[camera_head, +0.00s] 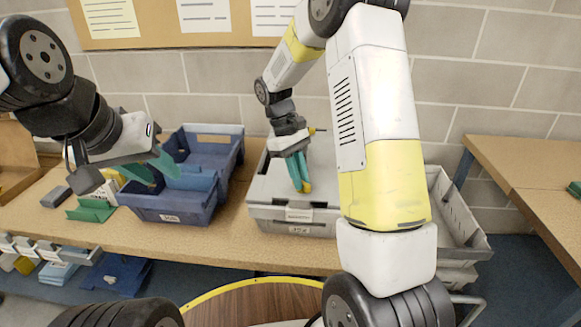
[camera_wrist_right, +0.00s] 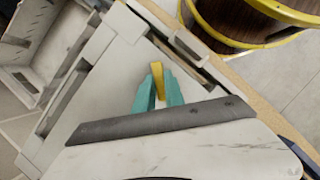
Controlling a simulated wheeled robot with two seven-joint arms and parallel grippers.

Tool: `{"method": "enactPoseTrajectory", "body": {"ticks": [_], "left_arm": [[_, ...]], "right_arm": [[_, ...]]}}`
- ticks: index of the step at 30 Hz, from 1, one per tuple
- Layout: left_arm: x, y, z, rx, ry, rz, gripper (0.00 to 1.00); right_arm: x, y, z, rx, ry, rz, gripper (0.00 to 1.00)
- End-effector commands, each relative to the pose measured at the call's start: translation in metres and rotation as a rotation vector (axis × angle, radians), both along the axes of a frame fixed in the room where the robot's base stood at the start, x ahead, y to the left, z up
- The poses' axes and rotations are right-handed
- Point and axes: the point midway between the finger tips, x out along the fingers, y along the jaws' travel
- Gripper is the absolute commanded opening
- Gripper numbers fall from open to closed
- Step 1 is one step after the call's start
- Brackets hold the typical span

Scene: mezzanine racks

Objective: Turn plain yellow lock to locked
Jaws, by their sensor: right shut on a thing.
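The yellow lock (camera_head: 306,187) is a small yellow piece at the front of the grey lidded box (camera_head: 262,218). In the right wrist view the lock (camera_wrist_right: 157,78) shows as a narrow yellow handle between the teal fingers. My right gripper (camera_head: 300,183) points down at the box and is shut on the lock; the fingers hide part of it. In the right wrist view the right gripper (camera_wrist_right: 158,92) has a finger on each side of the handle. My left gripper (camera_head: 150,171) is open with nothing between its fingers, above the left part of the bench, away from the lock.
A blue bin (camera_head: 170,207) stands left of the grey box. An open grey bin (camera_head: 463,222) stands to its right, partly behind my right arm. A small yellow and black piece (camera_head: 316,130) shows behind my right gripper. A round yellow-rimmed wooden top (camera_head: 250,305) is in front.

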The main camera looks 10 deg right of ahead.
Motion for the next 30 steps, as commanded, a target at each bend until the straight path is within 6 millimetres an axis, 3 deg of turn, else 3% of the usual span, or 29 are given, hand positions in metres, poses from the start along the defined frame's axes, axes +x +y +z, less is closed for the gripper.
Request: {"method": "enactPoseTrajectory", "body": {"ticks": [18, 30], "left_arm": [[0.0, 0.0, 0.0, 0.0, 0.0, 0.0, 0.36], [0.0, 0.0, 0.0, 0.0, 0.0, 0.0, 0.36]], "right_arm": [[0.0013, -0.0042, 0.0002, 0.0, 0.0, -0.582, 0.0], [0.0012, -0.0055, 0.0005, 0.001, -0.001, -0.848, 0.0]]}}
